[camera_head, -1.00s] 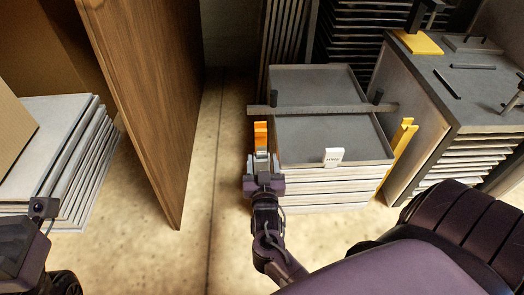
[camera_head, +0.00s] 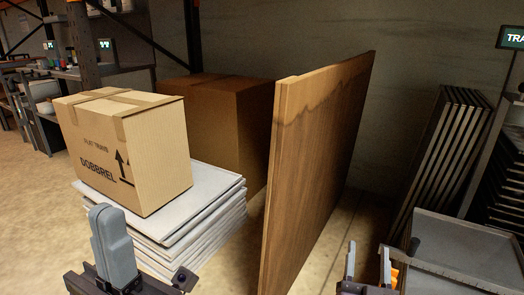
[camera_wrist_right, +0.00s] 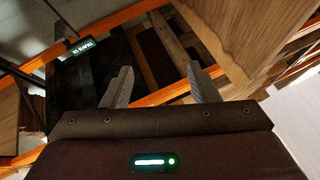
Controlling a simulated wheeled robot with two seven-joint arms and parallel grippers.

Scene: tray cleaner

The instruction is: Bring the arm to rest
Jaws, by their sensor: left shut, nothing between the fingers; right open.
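My left gripper (camera_head: 112,245) stands upright at the lower left of the head view. Its grey fingers are together with nothing between them, in front of a stack of pale trays. My right gripper (camera_head: 368,268) is at the bottom edge, right of centre. Its two fingers stand apart and look empty. In the right wrist view (camera_wrist_right: 159,75) the fingers are also spread, with nothing held between them. Most of both arms is out of the picture.
A cardboard box (camera_head: 130,150) sits on the pale trays (camera_head: 215,215). A tall wooden panel (camera_head: 318,165) stands between the grippers. Grey trays (camera_head: 470,250) are at the lower right, with a small orange piece (camera_head: 395,273) beside them. A brown box (camera_head: 225,115) stands behind.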

